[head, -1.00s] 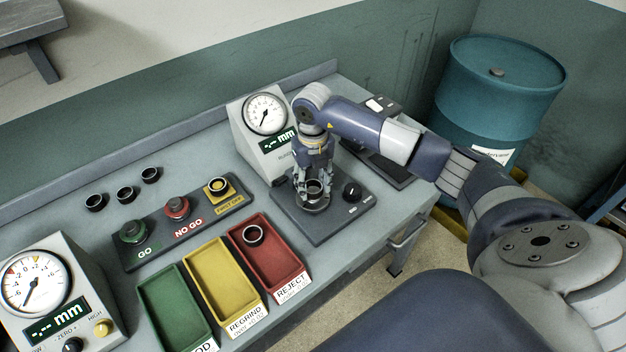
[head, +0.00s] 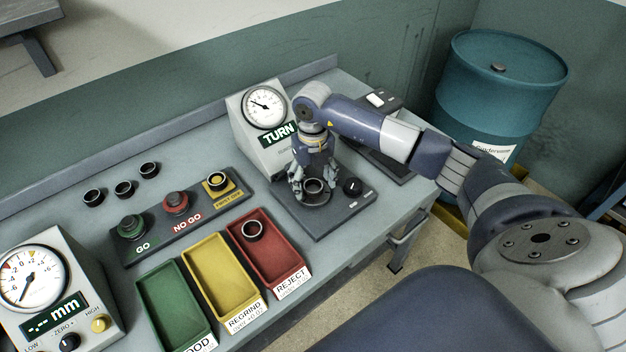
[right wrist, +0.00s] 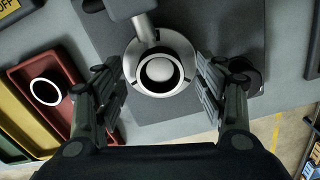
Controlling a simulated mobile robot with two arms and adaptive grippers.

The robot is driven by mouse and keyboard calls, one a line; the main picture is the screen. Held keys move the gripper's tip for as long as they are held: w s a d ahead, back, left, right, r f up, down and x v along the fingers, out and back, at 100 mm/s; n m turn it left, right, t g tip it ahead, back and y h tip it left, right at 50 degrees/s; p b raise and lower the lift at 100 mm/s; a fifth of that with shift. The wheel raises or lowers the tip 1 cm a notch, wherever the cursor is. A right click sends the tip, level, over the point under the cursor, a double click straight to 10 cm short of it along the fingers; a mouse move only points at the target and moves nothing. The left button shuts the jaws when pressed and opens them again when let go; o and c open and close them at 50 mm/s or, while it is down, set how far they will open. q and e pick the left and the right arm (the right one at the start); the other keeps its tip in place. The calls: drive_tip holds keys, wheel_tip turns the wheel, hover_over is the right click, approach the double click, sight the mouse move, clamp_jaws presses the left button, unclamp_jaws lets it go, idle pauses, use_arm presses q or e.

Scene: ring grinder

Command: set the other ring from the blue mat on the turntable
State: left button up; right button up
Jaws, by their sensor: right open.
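A dark ring with a bright rim (head: 313,186) sits on the round turntable (head: 318,202) of the right-hand gauge stand. In the right wrist view the ring (right wrist: 162,72) lies around the turntable's pale centre post, with the metal turntable (right wrist: 132,62) beneath it. My right gripper (head: 311,181) is open just above the turntable. In the right wrist view its two fingers (right wrist: 160,84) stand apart on either side of the ring, with gaps to it. My left gripper is not in view. I cannot make out a blue mat.
The gauge (head: 264,125) behind the turntable reads TURN. A black knob (head: 353,187) stands beside the turntable. The red reject tray (head: 272,262) holds one ring (head: 252,230); the yellow (head: 222,281) and green trays (head: 172,305) look empty.

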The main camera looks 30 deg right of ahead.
wheel_tip(320, 180, up, 12)
idle(0.5)
idle(0.3)
